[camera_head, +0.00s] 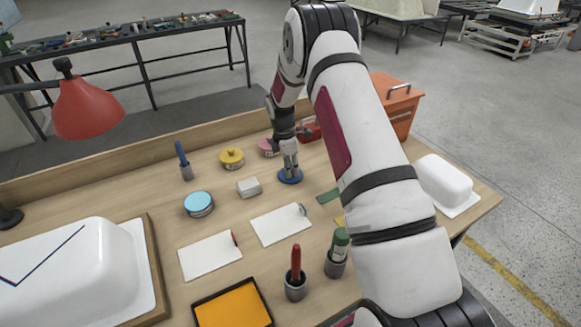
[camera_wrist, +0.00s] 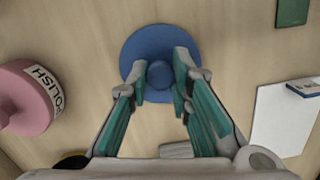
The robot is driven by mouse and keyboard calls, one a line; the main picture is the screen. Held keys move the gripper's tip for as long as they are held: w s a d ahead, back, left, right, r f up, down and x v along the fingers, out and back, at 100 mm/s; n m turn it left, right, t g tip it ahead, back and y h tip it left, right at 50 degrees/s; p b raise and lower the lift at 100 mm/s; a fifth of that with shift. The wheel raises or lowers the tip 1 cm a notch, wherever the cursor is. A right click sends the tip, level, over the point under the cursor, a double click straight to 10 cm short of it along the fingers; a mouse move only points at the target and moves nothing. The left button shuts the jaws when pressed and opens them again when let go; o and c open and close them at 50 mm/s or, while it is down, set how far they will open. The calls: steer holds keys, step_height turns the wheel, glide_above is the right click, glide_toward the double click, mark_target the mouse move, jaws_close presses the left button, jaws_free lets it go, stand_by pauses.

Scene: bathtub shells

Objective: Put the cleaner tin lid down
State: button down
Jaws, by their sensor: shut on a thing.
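My gripper (camera_head: 290,160) points down over the right-middle of the workbench, shut on the knob of a round blue lid (camera_head: 291,180). In the wrist view the lid (camera_wrist: 158,37) lies flat between and below the fingertips (camera_wrist: 160,73). The lid is level and at or very close to the bench top; I cannot tell whether it touches. A round tin with a light blue top (camera_head: 198,203) stands to the left, apart from the lid; its label is not readable.
A yellow-lidded tin (camera_head: 232,158) and a pink polish tin (camera_wrist: 28,97) stand nearby. A grey-white block (camera_head: 249,187) and white sheets (camera_head: 281,225) lie in front. An orange box (camera_head: 394,105) stands behind right. Bare wood surrounds the lid.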

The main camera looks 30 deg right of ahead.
steer(key=shift+f, duration=0.2)
steer(key=c, duration=1.4)
jaws_free()
steer(key=shift+c, duration=0.2)
steer(key=shift+r, duration=0.1)
steer(key=s+a+r+m+b, duration=0.1)
steer(key=s+a+r, duration=0.1)
steer(key=r, duration=0.9)
steer(key=s+a+r+m+b, duration=0.1)
steer(key=s+a+r+m, duration=0.15)
steer(key=r, duration=0.75)
steer(key=s+a+r+m+t, duration=0.2)
steer(key=s+a+r+m, duration=0.3)
steer(key=s+r, duration=0.55)
steer(key=s+a+m+t, duration=0.1)
steer(key=s+a+m, duration=0.2)
steer(key=s, duration=0.8)
steer(key=s+a+r+m+t+y, duration=0.1)
steer(key=s+a+m, duration=0.3)
steer(key=s, duration=0.7)
steer(key=shift+s+r+t, duration=0.15)
steer(key=shift+t, duration=0.25)
